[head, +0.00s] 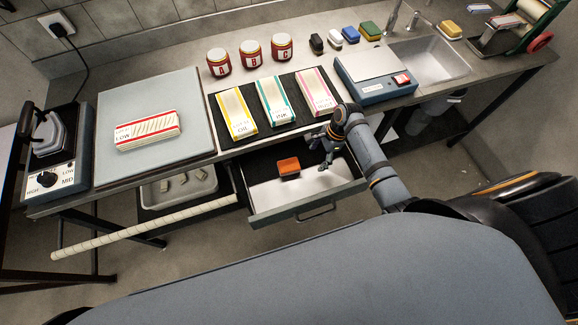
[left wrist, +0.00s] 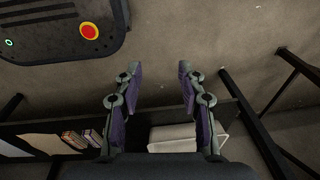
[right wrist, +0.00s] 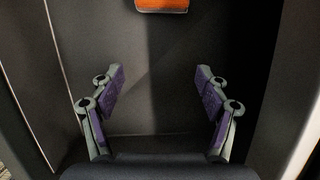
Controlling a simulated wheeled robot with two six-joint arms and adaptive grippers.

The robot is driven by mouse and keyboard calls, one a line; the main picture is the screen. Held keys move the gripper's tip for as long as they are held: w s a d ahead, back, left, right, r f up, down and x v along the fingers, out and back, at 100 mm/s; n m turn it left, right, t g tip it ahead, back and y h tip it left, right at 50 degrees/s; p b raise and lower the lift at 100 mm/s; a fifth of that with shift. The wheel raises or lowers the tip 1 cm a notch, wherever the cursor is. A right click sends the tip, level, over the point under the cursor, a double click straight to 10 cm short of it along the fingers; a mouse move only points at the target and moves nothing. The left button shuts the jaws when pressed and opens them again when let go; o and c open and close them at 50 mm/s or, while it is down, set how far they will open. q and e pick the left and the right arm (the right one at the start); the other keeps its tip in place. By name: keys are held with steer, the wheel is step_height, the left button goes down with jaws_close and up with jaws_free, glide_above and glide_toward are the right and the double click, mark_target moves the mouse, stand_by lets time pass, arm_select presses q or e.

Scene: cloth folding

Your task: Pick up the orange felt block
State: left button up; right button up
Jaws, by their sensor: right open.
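The orange felt block (head: 289,166) lies in the open drawer (head: 322,205), toward its left part. In the right wrist view the block (right wrist: 162,5) shows at the top edge, partly cut off, beyond the fingertips. My right gripper (head: 324,158) is over the drawer, to the right of the block and apart from it. In the right wrist view the right gripper (right wrist: 160,75) is open and empty. My left gripper (left wrist: 158,70) shows only in the left wrist view, open and empty above the floor.
A folded striped cloth (head: 147,130) lies on a pale board (head: 200,90). Yellow, green and pink labelled packs lie on a dark mat (head: 293,95) above the drawer. A scale (head: 370,88) and three jars (head: 250,53) stand on the counter. A tray (head: 185,190) sits below at left.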

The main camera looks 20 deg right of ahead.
mark_target(290, 164)
steer(key=a+p, duration=0.1)
steer(key=a, duration=0.4)
steer(key=shift+w+r, duration=0.1)
steer(key=shift+r, duration=0.05)
steer(key=a, duration=0.2)
steer(key=a+p, duration=0.1)
steer(key=a, duration=0.2)
steer(key=shift+w+a+f, duration=0.1)
steer(key=shift+f, duration=0.6)
steer(key=c, duration=1.2)
arm_select(q)
steer(key=r, duration=0.1)
steer(key=s+r, duration=0.1)
steer(key=shift+s+r, duration=0.1)
steer(key=shift+r, duration=0.25)
steer(key=shift+r+p, duration=0.1)
steer(key=shift+p, duration=0.2)
arm_select(e)
steer(key=shift+r, duration=0.15)
